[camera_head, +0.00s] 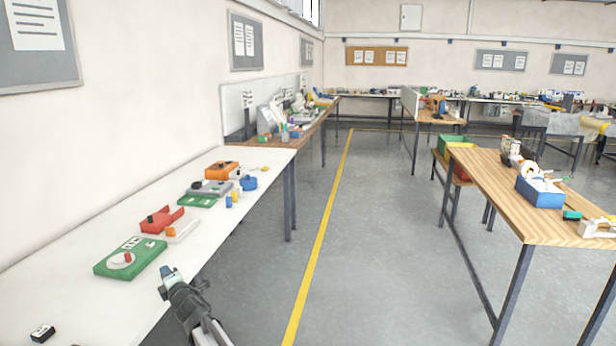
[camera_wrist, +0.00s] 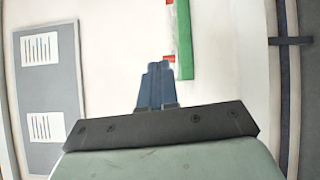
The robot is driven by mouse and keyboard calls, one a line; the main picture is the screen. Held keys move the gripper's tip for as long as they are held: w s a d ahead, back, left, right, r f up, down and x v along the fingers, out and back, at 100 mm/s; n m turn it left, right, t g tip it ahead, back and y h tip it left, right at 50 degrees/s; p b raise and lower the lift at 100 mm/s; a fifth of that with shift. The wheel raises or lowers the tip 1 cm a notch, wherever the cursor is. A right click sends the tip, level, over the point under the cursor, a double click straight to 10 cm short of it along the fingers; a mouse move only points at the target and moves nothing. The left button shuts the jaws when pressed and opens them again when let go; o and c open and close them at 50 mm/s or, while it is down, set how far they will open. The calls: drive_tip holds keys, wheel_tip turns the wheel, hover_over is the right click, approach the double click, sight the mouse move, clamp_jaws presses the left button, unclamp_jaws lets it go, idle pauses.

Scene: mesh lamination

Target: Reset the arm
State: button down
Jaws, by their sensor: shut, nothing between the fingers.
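My gripper (camera_head: 167,272) is at the front edge of the white table, just right of and nearer than a green board. In the wrist view the blue-grey fingers (camera_wrist: 156,80) are together, with nothing seen between them. Part of my arm runs down to the bottom edge of the head view. I cannot tell the exact height of the gripper above the table.
The white table (camera_head: 70,255) carries a green board (camera_head: 145,252), a red tray (camera_head: 160,219), an orange box (camera_head: 221,169) and a small black block (camera_head: 42,333). A wooden table (camera_head: 520,215) stands at right. The floor between (camera_head: 370,240) is clear.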

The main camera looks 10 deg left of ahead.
drive_tip(key=w+d+f+m+h, duration=0.3)
drive_tip(key=d+f+m+h, duration=0.1)
drive_tip(key=d+f, duration=0.7)
drive_tip(key=w+d+f+m+h, duration=0.3)
drive_tip(key=w+d+f+m, duration=0.1)
drive_tip(key=d+f, duration=0.75)
drive_tip(key=s+d+f+m+g+h, duration=0.2)
drive_tip(key=s+d+f+m+h, duration=0.15)
drive_tip(key=d+f, duration=0.7)
drive_tip(key=s+d+f+m+g+h, duration=0.25)
drive_tip(key=d+f+m, duration=0.2)
drive_tip(key=d, duration=1.05)
drive_tip(key=s+d+f+m+g+h, duration=0.1)
drive_tip(key=s+d+f+m+g, duration=0.1)
drive_tip(key=s+d+f, duration=0.35)
drive_tip(key=s+d+f+m+g+h, duration=0.1)
drive_tip(key=s+d+f+m+g, duration=0.1)
drive_tip(key=s+d, duration=0.6)
drive_tip(key=s+d+f+m+g+h, duration=0.1)
drive_tip(key=s+d+f+m+g, duration=0.2)
drive_tip(key=s+d, duration=0.4)
drive_tip(key=s+d+m+g+y, duration=0.1)
drive_tip(key=s+d+m+g, duration=0.2)
drive_tip(key=s, duration=0.9)
drive_tip(key=s+d+f+m+g, duration=0.1)
drive_tip(key=s+d+m+g, duration=0.2)
drive_tip(key=s, duration=0.9)
drive_tip(key=shift+d+m+y, duration=0.4)
drive_tip(key=shift+d+m, duration=0.1)
drive_tip(key=shift+d, duration=0.2)
